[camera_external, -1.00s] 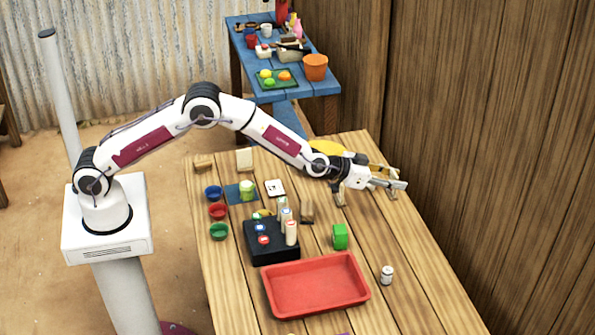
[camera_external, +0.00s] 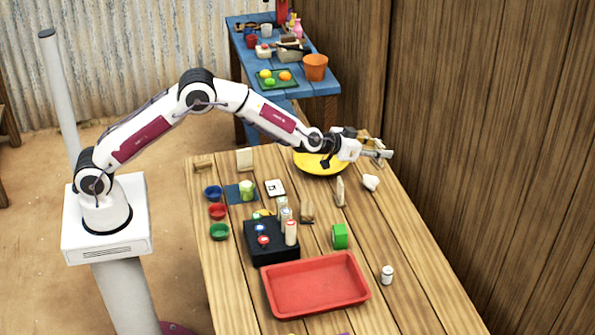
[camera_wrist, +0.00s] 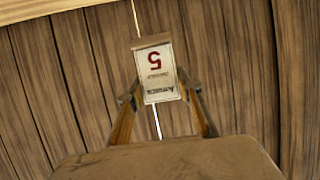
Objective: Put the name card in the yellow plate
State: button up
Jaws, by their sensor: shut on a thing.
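My gripper (camera_external: 376,148) is raised above the far right part of the table. In the wrist view my gripper (camera_wrist: 160,100) is shut on a white card (camera_wrist: 156,74) with a red 5, some small dark print and a brown strip along one end. The yellow plate (camera_external: 318,167) lies on the table at the far end, below and left of my gripper. My wrist hides part of its far side.
A white cup-like thing (camera_external: 371,182) and a small upright wooden piece (camera_external: 340,191) stand near the plate. A red tray (camera_external: 316,286), a black box (camera_external: 270,242) with several cylinders and a green block (camera_external: 340,236) lie nearer. The right table edge is mostly clear.

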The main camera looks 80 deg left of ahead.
jog(key=s+a+n+g+y, duration=0.2)
jog(key=s+a, duration=0.4)
jog(key=a, duration=0.4)
jog(key=s+a+n+g+y, duration=0.1)
jog(key=s+a+n+y, duration=0.4)
jog(key=a, duration=0.5)
jog(key=shift+s+a+f+g, duration=0.15)
jog(key=shift+s+a+g, duration=0.2)
jog(key=shift+g, duration=0.05)
jog(key=shift+f, duration=0.15)
jog(key=shift+f, duration=5.35)
jog(key=o, duration=1.2)
